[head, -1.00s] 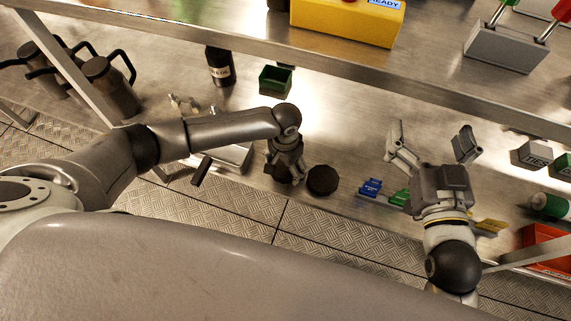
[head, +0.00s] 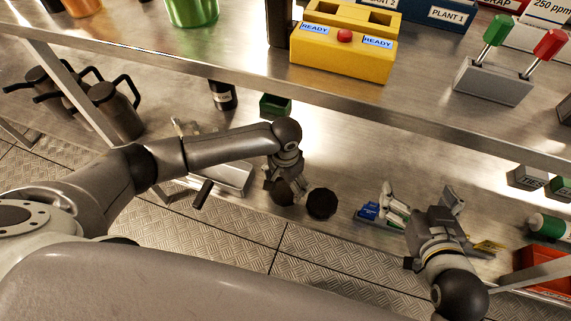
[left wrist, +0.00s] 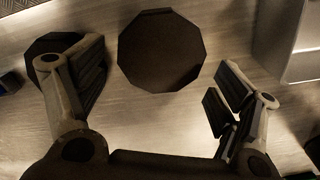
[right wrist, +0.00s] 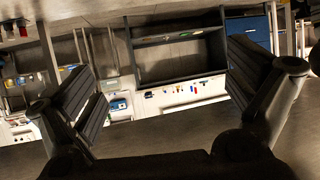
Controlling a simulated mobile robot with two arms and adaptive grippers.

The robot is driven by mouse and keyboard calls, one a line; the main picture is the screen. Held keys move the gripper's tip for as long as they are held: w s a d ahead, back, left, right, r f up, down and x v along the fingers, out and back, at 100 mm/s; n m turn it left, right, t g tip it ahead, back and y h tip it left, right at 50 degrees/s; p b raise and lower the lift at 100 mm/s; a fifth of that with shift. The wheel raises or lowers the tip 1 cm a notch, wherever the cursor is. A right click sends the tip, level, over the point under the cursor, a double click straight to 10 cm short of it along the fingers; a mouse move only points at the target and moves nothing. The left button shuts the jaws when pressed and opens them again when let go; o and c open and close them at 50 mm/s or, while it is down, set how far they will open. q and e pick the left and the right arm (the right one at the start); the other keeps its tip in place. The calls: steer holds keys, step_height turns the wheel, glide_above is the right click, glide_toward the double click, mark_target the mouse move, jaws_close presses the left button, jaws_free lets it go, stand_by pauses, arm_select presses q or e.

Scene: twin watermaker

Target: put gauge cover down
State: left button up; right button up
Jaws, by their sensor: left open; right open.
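Two dark, many-sided round covers lie on the lower steel shelf; I cannot tell which is the gauge cover. One cover (head: 283,192) is just under my left gripper (head: 279,178). In the left wrist view this cover (left wrist: 160,50) lies flat between and beyond the spread fingers, with visible room on both sides. The other cover (head: 321,203) lies just to its right and is partly hidden by a finger in the left wrist view (left wrist: 52,45). My left gripper is open and empty. My right gripper (head: 422,199) is open and empty above the shelf's front edge.
Blue and yellow pieces lie near my right gripper. A green open box (head: 275,106), dark bottle (head: 222,96) and jugs (head: 117,110) stand farther left and back. The upper shelf's edge (head: 330,105) crosses above. A red bin (head: 541,257) is at right.

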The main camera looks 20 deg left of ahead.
mark_target(285, 188)
arm_select(q)
step_height(285, 188, up, 5)
steer(key=shift+f+p, duration=0.2)
steer(key=shift+p, duration=0.7)
steer(key=s+d+r+m+t+h+p, duration=0.1)
steer(key=s+d+r+t+h, duration=0.15)
steer(key=s+d+r, duration=0.45)
steer(key=s+a+n+t+y, duration=0.1)
steer(key=s+a+n+y, duration=0.1)
steer(key=s+a, duration=1)
steer(key=shift+s+a+r+n, duration=0.2)
steer(key=shift+a+n, duration=0.7)
steer(key=shift+a, duration=0.35)
arm_select(e)
steer(key=s+d+f+g+h, duration=0.1)
steer(key=s+d+f+g, duration=0.1)
steer(key=s+f+g, duration=0.2)
steer(key=s+d+f+g+h, duration=0.1)
steer(key=s+d+f+g, duration=0.2)
steer(key=s, duration=0.7)
steer(key=shift+f+g, duration=0.6)
steer(key=shift+g, duration=0.4)
